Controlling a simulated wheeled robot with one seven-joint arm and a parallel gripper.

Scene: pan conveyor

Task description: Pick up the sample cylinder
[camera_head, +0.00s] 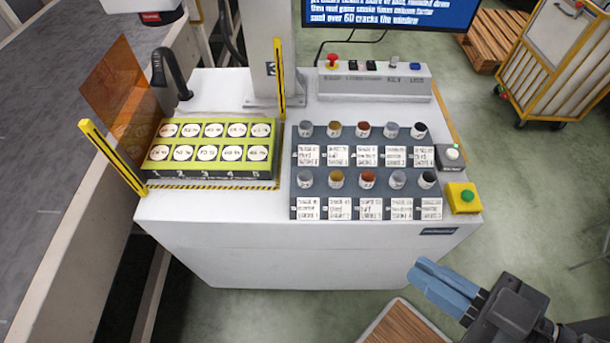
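Several small cylinders stand upright in two rows on a dark grey rack on the white console. The back row has a grey one (306,129), a yellow one (334,129), a red-brown one (363,129), another grey one (392,129) and a black one (419,130). The front row repeats these colours, with an orange-brown one (368,179) in the middle. Which is the sample cylinder, I cannot tell. My gripper (418,270), with blue fingers, is at lower right, in front of the console and apart from the cylinders. Its finger gap is unclear.
White label cards lie before the cylinders. A yellow-green tray (210,174) with round labelled spots is at left, between yellow-black posts (112,157). A green button on a yellow box (463,198) stands at right. A control box (375,83) and monitor (390,14) are behind.

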